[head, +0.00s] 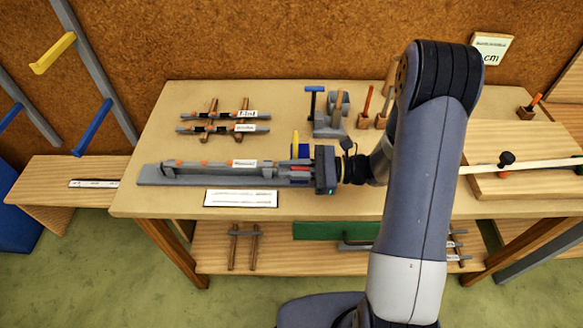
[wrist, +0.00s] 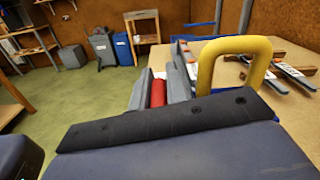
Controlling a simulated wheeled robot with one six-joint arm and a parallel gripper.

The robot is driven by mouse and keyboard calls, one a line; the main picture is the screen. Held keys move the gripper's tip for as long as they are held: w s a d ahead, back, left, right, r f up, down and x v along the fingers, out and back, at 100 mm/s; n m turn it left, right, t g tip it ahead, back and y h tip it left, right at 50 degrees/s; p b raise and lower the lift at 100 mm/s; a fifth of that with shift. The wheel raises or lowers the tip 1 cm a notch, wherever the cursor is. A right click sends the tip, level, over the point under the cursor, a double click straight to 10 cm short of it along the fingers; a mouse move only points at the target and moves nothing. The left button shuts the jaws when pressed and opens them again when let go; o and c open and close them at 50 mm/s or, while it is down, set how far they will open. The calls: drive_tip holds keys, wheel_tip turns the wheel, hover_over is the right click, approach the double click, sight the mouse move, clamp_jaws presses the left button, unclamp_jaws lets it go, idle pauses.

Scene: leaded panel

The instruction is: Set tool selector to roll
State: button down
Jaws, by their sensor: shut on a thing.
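My gripper (head: 297,173) reaches left over the workbench, low at the right end of a long grey fixture (head: 160,180). In the wrist view, its two grey fingers are shut on a red cylindrical piece (wrist: 158,93). A yellow loop handle (wrist: 230,65) stands close beside the fingers. In the head view, a yellow upright piece (head: 295,140) and a blue block (head: 303,151) show just behind the gripper. I cannot make out a tool selector or a roll marking. My gripper's body hides part of the fixture's right end.
Labelled grey strips on wooden racks (head: 212,128) lie behind the fixture. A blue-topped T-shaped tool (head: 315,90) and a red-handled tool (head: 367,100) stand at the back. A white card (head: 241,198) lies in front. A raised wooden board (head: 530,185) is at the right.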

idle(0.3)
drive_tip(key=c, duration=1.4)
unclamp_jaws()
